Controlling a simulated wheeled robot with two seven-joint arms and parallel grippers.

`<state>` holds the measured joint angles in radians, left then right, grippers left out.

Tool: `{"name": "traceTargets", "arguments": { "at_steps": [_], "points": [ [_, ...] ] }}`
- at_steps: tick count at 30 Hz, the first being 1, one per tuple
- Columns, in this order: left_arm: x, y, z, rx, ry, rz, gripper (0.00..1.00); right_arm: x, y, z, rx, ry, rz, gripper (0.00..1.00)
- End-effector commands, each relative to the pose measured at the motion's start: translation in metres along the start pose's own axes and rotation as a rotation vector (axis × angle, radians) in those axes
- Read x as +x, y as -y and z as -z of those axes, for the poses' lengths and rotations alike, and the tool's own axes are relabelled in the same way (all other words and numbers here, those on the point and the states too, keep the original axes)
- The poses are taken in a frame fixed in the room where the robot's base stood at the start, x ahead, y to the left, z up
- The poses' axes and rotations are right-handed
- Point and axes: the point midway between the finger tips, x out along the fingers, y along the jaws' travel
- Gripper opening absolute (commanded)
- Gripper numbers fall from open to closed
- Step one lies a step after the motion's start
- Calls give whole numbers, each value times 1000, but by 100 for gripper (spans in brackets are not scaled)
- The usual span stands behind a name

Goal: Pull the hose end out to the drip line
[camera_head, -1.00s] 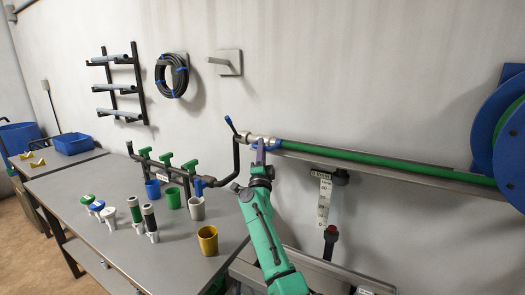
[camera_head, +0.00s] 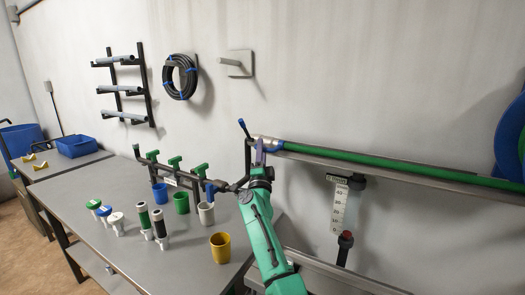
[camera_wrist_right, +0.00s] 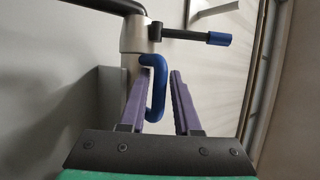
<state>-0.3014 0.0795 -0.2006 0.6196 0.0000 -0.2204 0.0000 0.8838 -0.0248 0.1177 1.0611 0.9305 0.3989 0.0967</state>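The green hose (camera_head: 355,159) runs along a wall rail to a hose end with a blue collar and a silver coupling (camera_head: 257,141). My right gripper (camera_head: 261,146) is at this hose end, hiding part of it. The silver fitting (camera_wrist_right: 136,35) shows just beyond the fingers. The black manifold pipe and a blue-tipped lever (camera_head: 242,123) are just left of the gripper. My left gripper is not in view.
The bench (camera_head: 130,262) holds green-handled valves (camera_head: 174,164), several cups including a yellow one (camera_head: 220,247), and small fittings. A blue reel (camera_head: 511,135) is at the right edge. A flow gauge (camera_head: 340,205) hangs below the rail (camera_head: 430,180).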

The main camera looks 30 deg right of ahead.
Motion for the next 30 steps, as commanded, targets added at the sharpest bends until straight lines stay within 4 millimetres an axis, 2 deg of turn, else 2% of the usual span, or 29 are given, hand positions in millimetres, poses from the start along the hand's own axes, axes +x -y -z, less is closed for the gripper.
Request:
{"name": "traceTargets", "arguments": {
  "at_steps": [9, 14, 20, 24, 27, 30],
  "points": [
    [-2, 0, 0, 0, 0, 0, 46, -1, 0, 0, -1, -1, -1, 32],
    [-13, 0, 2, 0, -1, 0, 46, -13, 2, 0, -2, 1, -2, 32],
    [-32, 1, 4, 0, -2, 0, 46, -51, 2, 0, 0, 2, -4, 32],
    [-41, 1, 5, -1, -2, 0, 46, -91, 2, 1, 0, 1, -5, 32],
    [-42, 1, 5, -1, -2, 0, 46, -118, 0, 0, -1, 1, -3, 32],
    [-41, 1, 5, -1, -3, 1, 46, -137, 0, -1, 0, 2, -2, 32]
  ]
}}
